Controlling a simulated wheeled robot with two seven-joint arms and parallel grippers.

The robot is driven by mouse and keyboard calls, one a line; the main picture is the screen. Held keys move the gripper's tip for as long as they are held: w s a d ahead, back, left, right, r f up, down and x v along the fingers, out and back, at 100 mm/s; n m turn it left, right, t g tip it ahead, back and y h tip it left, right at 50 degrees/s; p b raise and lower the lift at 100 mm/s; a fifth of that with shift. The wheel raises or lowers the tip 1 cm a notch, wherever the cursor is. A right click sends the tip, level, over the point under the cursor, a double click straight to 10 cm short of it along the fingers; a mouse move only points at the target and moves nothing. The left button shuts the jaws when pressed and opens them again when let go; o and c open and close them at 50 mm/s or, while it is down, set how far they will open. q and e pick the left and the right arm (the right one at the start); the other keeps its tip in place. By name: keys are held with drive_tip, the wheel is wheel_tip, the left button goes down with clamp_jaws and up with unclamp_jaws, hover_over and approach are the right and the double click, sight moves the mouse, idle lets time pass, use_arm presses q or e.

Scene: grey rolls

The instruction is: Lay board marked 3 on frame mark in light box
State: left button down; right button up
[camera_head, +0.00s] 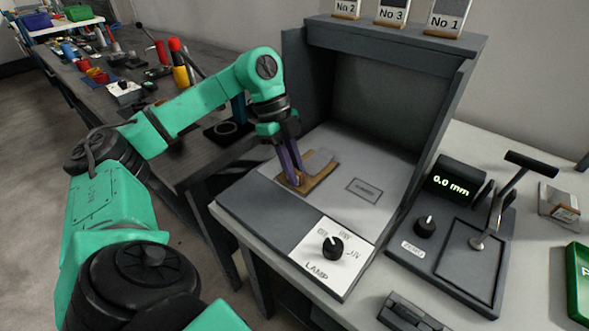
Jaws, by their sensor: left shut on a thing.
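My left gripper (290,161) reaches into the grey light box (385,95) from the left, with its purple fingers pointing down. It is shut on a brown wooden board with a grey plate (318,162), low over or on the light floor; contact is unclear. No number can be read on this board. The frame mark (365,190), a thin dark rectangle with tiny lettering, lies bare on the floor to the right of the board. A piece marked No 3 (391,12) stands on top of the box. My right gripper is not in view.
Pieces marked No 2 (346,8) and No 1 (446,17) flank No 3. A lamp knob (333,247) is at the box's front. To the right is a gauge reading 0.0 mm (451,186) with a lever (500,205). A green tray (579,285) is at the right edge.

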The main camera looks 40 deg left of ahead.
use_arm(q)
drive_tip(key=c, duration=0.8)
unclamp_jaws()
drive_tip(key=shift+f, duration=0.1)
drive_tip(key=shift+c, duration=0.2)
drive_tip(key=p+v, duration=0.4)
drive_tip(key=v, duration=0.8)
drive_tip(key=shift+p, duration=0.4)
